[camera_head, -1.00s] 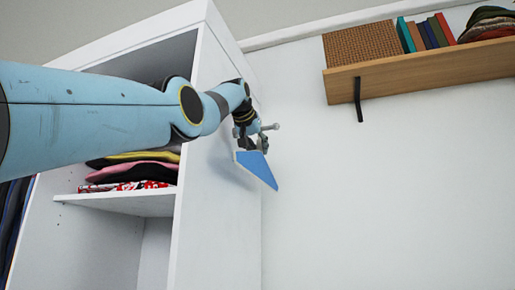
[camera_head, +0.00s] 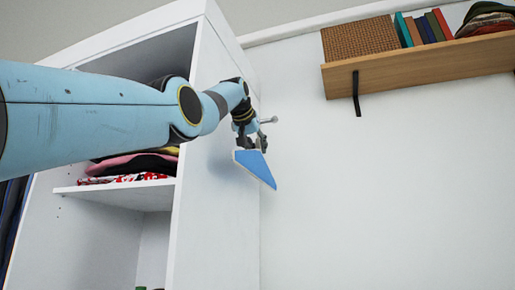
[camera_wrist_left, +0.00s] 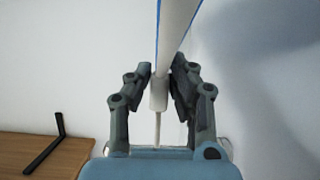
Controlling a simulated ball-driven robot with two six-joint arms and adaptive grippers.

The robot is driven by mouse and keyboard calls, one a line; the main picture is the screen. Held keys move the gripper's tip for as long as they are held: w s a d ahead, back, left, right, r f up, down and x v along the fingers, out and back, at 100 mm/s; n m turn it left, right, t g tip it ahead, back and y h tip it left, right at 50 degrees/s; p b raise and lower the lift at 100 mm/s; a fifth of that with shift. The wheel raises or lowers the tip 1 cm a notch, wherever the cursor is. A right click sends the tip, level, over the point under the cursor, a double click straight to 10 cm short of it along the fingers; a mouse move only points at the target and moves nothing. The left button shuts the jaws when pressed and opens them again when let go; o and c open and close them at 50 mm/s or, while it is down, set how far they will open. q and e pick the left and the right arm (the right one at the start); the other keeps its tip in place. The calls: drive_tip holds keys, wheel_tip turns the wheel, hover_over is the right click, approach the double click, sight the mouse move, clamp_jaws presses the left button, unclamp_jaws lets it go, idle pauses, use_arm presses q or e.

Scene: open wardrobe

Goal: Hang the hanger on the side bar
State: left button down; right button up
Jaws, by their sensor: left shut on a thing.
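A blue hanger (camera_head: 256,168) with a pale edge hangs from my left gripper (camera_head: 250,142), beside the white wardrobe's outer side wall. The side bar (camera_head: 268,120), a short grey peg with a round end, shows just right of and behind the gripper. In the left wrist view my left gripper (camera_wrist_left: 161,80) is shut on the hanger's white neck (camera_wrist_left: 158,95), and a thin rod (camera_wrist_left: 157,128), seemingly its hook, runs toward the palm. I cannot tell whether the hook touches the bar; the gripper hides that part. My right gripper is not in view.
The open wardrobe (camera_head: 215,150) stands at left, with folded clothes (camera_head: 135,165) on a shelf. A wooden wall shelf (camera_head: 420,70) with a basket and books is at upper right, on a black bracket (camera_head: 356,92). The wall between is clear.

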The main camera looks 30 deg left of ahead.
use_arm(q)
drive_tip(key=shift+f+b, duration=0.35)
drive_tip(key=shift+f, duration=0.25)
idle(0.5)
drive_tip(key=c, duration=1.1)
unclamp_jaws()
drive_tip(key=shift+r, duration=0.1)
drive_tip(key=shift+s, duration=0.1)
drive_tip(key=shift+s+d+r, duration=0.15)
drive_tip(key=shift+s+r, duration=0.15)
drive_tip(key=shift+s, duration=0.2)
drive_tip(key=v, duration=1)
drive_tip(key=shift+s, duration=0.35)
